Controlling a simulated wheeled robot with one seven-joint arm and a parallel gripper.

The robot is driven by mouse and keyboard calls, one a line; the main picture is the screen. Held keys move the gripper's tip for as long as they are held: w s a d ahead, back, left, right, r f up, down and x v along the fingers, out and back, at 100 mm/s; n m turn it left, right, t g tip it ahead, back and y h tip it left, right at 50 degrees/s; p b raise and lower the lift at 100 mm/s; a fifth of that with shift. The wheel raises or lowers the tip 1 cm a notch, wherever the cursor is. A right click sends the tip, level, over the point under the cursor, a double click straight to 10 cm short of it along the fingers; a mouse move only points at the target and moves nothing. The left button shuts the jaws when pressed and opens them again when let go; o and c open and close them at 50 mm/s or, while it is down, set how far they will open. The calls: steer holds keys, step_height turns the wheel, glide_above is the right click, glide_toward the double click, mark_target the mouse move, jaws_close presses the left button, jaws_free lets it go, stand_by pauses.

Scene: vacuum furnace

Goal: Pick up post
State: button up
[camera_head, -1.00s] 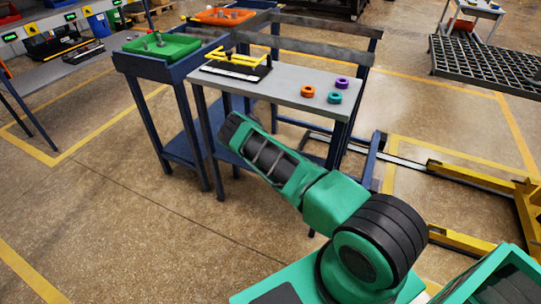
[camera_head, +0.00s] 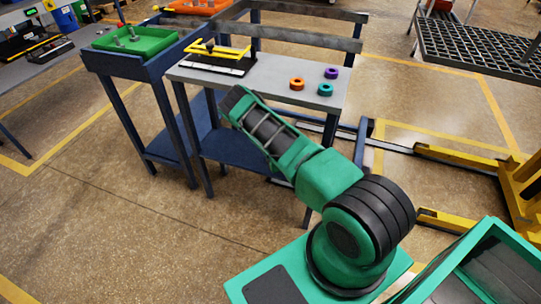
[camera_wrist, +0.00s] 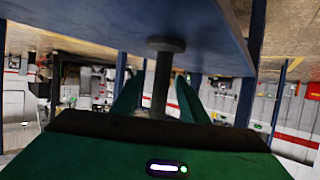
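The wrist view is upside down, with the floor at its top. A grey post (camera_wrist: 160,85) with a wide round foot (camera_wrist: 166,44) shows there, its foot against a flat blue surface (camera_wrist: 100,25). The two green fingers of my gripper (camera_wrist: 160,95) reach toward the post from either side. The gripper looks open, with the post between the fingers and a gap beside it. In the head view the gripper itself is hidden behind my arm, in front of the grey-topped table. Small grey pegs (camera_head: 133,34) stand in a green tray (camera_head: 150,46).
The grey table (camera_head: 275,80) carries a yellow-handled black fixture (camera_head: 215,62) and orange (camera_head: 297,83), teal (camera_head: 325,90) and purple (camera_head: 331,73) rings. A blue lower shelf (camera_head: 235,147) lies beneath it. A yellow frame (camera_head: 460,160) stands at right. Floor at left is clear.

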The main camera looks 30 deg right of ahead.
steer(key=shift+x, duration=2.4)
steer(key=shift+a, duration=0.1)
jaws_close()
